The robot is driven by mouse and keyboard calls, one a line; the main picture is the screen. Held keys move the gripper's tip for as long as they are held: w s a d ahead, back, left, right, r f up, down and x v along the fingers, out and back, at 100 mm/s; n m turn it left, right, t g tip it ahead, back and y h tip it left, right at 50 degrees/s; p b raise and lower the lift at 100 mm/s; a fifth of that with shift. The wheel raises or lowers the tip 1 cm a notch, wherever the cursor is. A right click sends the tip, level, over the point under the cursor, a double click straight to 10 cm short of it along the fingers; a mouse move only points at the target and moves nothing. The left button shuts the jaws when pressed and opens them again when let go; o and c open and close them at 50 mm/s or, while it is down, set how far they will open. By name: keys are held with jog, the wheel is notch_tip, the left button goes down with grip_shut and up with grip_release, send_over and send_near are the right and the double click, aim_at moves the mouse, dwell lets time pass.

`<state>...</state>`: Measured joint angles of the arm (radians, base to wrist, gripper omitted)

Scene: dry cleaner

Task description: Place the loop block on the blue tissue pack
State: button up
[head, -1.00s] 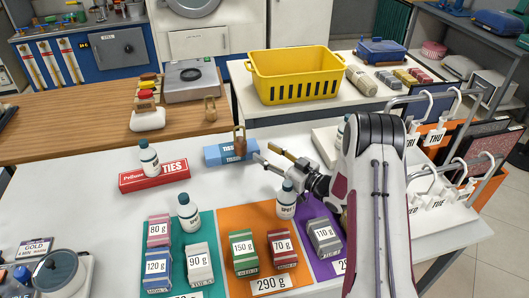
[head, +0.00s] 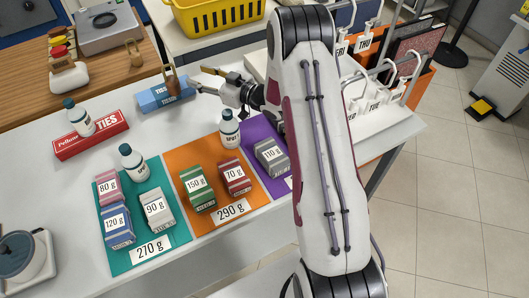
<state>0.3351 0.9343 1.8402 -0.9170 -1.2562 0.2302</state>
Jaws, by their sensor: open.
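A brown wooden loop block (head: 171,80) stands upright on the right part of the blue tissue pack (head: 151,100) on the white table. A similar wooden loop piece (head: 134,54) stands on the wooden counter further back. My gripper (head: 198,78) is open and empty, just right of the block and by the pack's right end. Its fingers point left towards the block, and a small gap shows between them and the block.
A red TIES box (head: 92,140) with a white bottle (head: 80,118) lies to the left. Bottles and weight-labelled boxes stand on teal (head: 123,263), orange (head: 255,194) and purple mats in front. A yellow basket (head: 218,18) is behind.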

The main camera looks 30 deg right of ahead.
jog(key=s+d+r+m+h, duration=0.25)
jog(key=r+h, duration=0.35)
jog(key=r, duration=0.6)
jog(key=s+d+r+m+g+h, duration=0.2)
jog(key=s+r+g+h, duration=0.1)
jog(key=s+r, duration=0.5)
jog(key=s+a+f+m+g, duration=0.1)
jog(key=s+a+g, duration=0.2)
jog(key=s, duration=1.5)
jog(key=s+a+f+m+g, duration=0.1)
jog(key=s+a+g, duration=0.2)
jog(key=s, duration=1.6)
jog(key=shift+a+f+y, duration=0.2)
jog(key=shift+a+y, duration=0.1)
jog(key=shift+a, duration=0.45)
jog(key=shift+o, duration=0.9)
